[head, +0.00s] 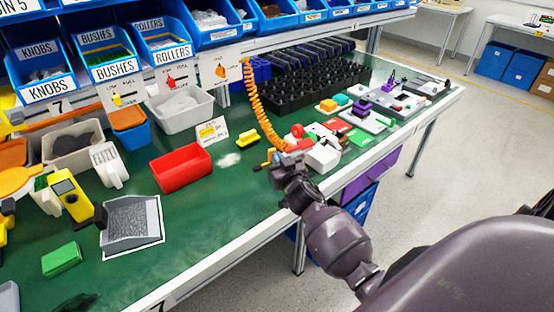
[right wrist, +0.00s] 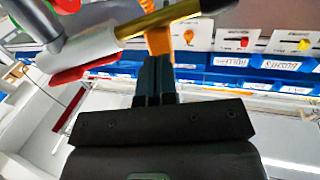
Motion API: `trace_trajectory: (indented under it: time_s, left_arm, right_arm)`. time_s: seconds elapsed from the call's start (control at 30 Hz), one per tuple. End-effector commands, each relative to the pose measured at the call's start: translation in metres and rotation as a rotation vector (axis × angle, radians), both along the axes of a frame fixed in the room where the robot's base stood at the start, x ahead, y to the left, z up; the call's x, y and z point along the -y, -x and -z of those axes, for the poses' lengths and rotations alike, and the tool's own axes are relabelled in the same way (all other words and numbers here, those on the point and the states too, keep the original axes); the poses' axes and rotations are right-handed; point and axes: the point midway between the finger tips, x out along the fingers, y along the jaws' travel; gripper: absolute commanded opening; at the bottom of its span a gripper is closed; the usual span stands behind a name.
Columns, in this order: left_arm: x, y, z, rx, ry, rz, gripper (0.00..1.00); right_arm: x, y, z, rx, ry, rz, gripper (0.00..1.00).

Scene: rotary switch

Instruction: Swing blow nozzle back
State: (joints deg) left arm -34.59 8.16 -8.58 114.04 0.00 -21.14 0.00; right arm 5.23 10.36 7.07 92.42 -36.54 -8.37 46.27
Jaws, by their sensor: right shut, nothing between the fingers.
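The blow nozzle (right wrist: 150,22) shows in the right wrist view as a grey body with a brass-coloured tube ending in a black tip. It crosses the upper left, just beyond my fingers. In the head view its orange coiled hose (head: 262,113) hangs down to the nozzle area at the bench's front, where small parts and my gripper crowd together. My right gripper (head: 274,163) is there, shut and empty. Its fingertips (right wrist: 155,63) are close below the nozzle tube and the hose; I cannot tell whether they touch. My left gripper is out of view.
A red bin (head: 182,168) and a yellow block (head: 247,138) lie left of my gripper on the green bench. A white box (head: 323,158) and several coloured parts stand close on its right. Black racks (head: 300,92) are behind.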

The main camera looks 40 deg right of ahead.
Motion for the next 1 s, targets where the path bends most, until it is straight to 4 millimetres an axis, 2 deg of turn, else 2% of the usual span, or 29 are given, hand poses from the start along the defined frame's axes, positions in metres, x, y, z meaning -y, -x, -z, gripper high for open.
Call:
trace_trajectory:
  time_s: [0.67, 1.0]
  left_arm:
    - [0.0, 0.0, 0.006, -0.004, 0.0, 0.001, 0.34]
    - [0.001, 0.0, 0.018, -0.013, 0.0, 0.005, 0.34]
  right_arm:
    - [-0.001, -0.007, 0.002, 0.0, -0.003, 0.023, 0.0]
    - [-0.013, -0.024, 0.003, -0.001, -0.002, 0.113, 0.0]
